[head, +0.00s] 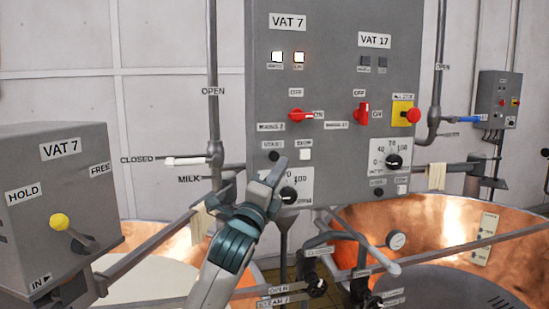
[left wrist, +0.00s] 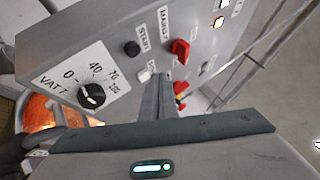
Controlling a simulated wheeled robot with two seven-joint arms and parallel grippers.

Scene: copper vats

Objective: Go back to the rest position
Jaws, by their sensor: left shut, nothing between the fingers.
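My left gripper (head: 272,172) is raised in front of the lower left part of the grey control panel (head: 335,60). Its fingers are shut and empty, close to the black start button and the white button beside it. In the left wrist view the shut fingers (left wrist: 157,98) point at the panel, below the white button (left wrist: 146,74). I cannot tell whether they touch the panel. The VAT 7 dial (head: 289,194) is partly behind the gripper; it also shows in the left wrist view (left wrist: 92,96). My right gripper is not in view.
A grey VAT 7 box (head: 55,180) with a yellow-knobbed lever (head: 60,221) stands at the left. Copper vats (head: 420,225) lie below on both sides. A small control box (head: 499,98) hangs at right.

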